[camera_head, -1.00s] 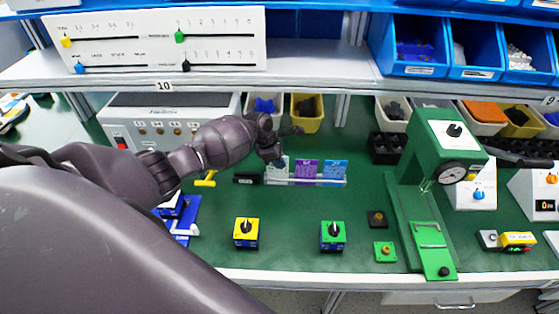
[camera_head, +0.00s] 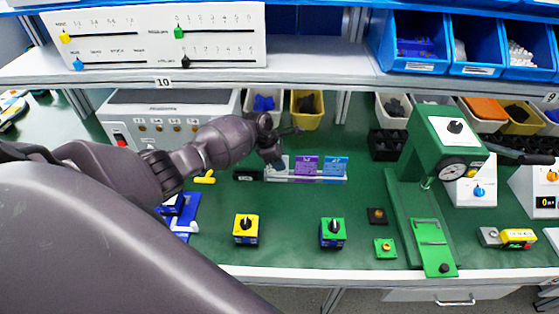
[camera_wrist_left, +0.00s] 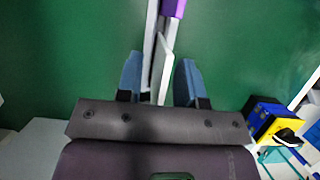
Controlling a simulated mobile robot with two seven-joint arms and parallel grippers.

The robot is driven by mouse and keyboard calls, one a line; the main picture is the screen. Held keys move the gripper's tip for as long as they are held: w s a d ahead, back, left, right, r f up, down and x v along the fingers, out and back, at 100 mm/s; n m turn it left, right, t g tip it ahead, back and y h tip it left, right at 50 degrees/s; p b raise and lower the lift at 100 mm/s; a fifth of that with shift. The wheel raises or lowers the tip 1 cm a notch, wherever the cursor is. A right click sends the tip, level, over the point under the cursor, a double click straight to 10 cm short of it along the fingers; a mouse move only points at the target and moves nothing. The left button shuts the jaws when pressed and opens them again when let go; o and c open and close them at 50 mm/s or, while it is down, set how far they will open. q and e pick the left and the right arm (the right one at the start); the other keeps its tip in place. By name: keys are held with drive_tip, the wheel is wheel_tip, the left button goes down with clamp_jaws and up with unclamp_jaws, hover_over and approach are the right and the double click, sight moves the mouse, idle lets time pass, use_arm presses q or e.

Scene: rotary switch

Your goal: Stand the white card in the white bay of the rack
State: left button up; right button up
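The clear-and-white rack (camera_head: 308,180) stands on the green bench, with a purple card (camera_head: 306,166) in its middle bay and a blue card (camera_head: 335,167) in its right bay. My left gripper (camera_head: 277,163) is at the rack's left end, over the leftmost bay. In the left wrist view my left gripper (camera_wrist_left: 159,82) has its two blue fingers apart. The white card (camera_wrist_left: 165,62) shows edge-on between them, slightly angled to the rack's rail, with gaps to both fingers. Whether it is seated in the bay is hard to tell. My right gripper is not in view.
A small black block (camera_head: 246,175) lies left of the rack. Yellow (camera_head: 246,229) and green (camera_head: 333,233) switch boxes stand in front. A green press (camera_head: 437,150) stands to the right, and bins and a shelf are behind. The bench just before the rack is clear.

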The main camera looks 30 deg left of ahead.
use_arm(q)
drive_tip(key=v, duration=1.1)
drive_tip(key=shift+f+p, duration=0.1)
drive_tip(key=shift+p, duration=0.25)
wheel_tip(320, 180, up, 9)
idle(0.6)
idle(0.5)
